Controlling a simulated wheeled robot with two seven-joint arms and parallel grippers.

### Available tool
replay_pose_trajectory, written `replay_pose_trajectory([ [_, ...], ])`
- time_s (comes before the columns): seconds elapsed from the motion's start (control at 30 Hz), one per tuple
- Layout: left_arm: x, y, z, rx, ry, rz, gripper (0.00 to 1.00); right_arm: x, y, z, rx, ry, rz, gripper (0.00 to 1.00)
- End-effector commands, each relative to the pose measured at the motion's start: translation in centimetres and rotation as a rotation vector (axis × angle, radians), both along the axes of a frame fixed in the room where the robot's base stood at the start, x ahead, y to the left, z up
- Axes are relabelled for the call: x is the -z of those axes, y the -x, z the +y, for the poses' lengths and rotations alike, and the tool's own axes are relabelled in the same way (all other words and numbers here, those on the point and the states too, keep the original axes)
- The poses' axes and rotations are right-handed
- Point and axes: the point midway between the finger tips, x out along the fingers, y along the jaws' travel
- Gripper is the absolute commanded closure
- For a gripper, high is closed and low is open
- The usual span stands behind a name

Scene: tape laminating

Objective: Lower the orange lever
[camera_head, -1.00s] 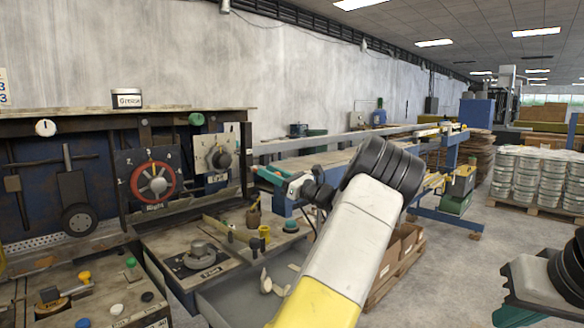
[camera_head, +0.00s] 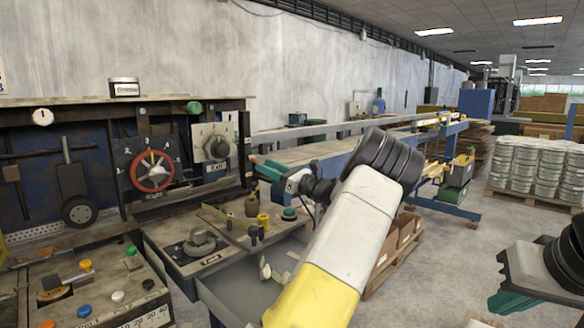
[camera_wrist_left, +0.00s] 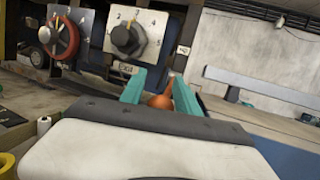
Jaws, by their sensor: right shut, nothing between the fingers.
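The orange lever (camera_wrist_left: 160,101) shows in the left wrist view as a rounded orange base with a thin stalk tilted up to the right. It stands between the two teal fingers of my left gripper (camera_wrist_left: 158,90), which are apart with a visible gap around it. In the head view my left gripper (camera_head: 266,169) reaches the right end of the control panel; I cannot make out the lever there. My right gripper (camera_head: 508,280) is partly in view at the lower right, shut and empty, away from the panel.
Left of the lever are a black dial on a pale plate (camera_wrist_left: 127,38) and a red-rimmed dial (camera_head: 152,171). The bench holds a yellow spool (camera_head: 263,221) and several coloured buttons. A conveyor (camera_head: 330,150) runs behind my left arm. Stacked buckets (camera_head: 538,165) stand at the right.

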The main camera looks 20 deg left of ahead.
Motion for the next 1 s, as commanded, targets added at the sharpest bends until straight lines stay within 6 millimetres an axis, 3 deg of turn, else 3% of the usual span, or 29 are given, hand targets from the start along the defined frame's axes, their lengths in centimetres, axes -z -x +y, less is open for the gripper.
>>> replay_pose_trajectory([
  [0.03,1.0,-0.1,0.1,0.002,0.018,0.015,0.49,0.0,0.0,0.0,0.0,0.0,0.0,1.0],
  [0.43,0.6,-0.1,-0.4,0.006,0.011,0.008,0.49,0.0,0.0,0.0,0.0,0.0,0.0,1.0],
  [0.8,2.2,0.6,-5.9,0.004,0.012,0.01,0.49,0.0,0.0,0.0,0.0,0.0,0.0,1.0],
  [1.0,2.6,0.8,-7.3,0.004,0.013,0.011,0.49,0.0,0.0,0.0,0.0,0.0,0.0,1.0],
])
